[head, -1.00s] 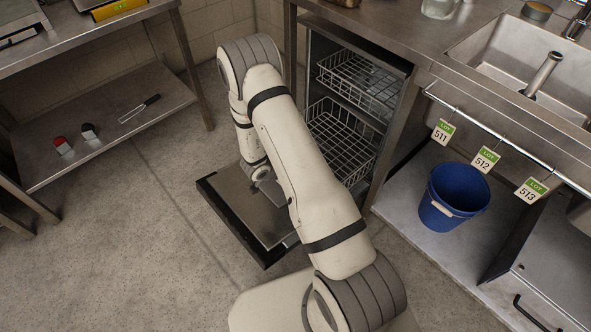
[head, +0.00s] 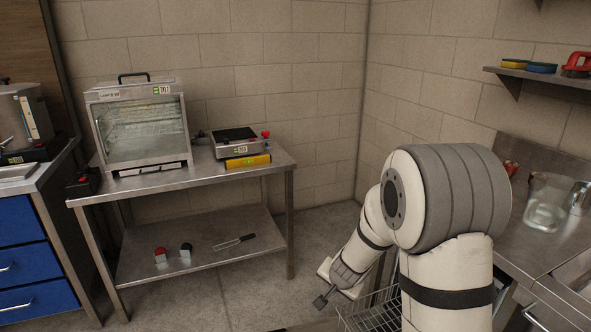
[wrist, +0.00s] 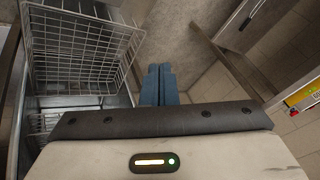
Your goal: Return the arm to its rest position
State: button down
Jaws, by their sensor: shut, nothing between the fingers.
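My arm (head: 450,230) stands bent at the right of the head view, its elbow raised in front of the corner counter. My gripper (head: 320,301) hangs low at the arm's far end, just left of a wire basket (head: 375,312). In the wrist view, the two blue-grey fingers of my gripper (wrist: 159,70) are together with nothing between them. The wire basket (wrist: 80,50) is to their left and appears apart from them.
A steel table (head: 255,180) at the back left bears a glass-fronted cabinet (head: 142,125) and a small appliance (head: 240,143). Its lower shelf (head: 205,245) holds small items. A counter with a glass jug (head: 545,203) stands close right of my arm. Floor at centre-left looks clear.

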jog(key=s+r+n+g+y+p, duration=0.15)
jog(key=s+r+n+p, duration=0.4)
jog(key=s+r, duration=1.3)
jog(key=s+d+r+n+g+h+p, duration=0.1)
jog(key=s+d+r+n+g+h, duration=0.1)
jog(key=s+d+r, duration=0.2)
jog(key=s+r, duration=0.2)
jog(key=s, duration=0.2)
jog(key=shift+s+d+p, duration=0.15)
jog(key=shift+d+p, duration=0.1)
jog(key=shift+p, duration=0.15)
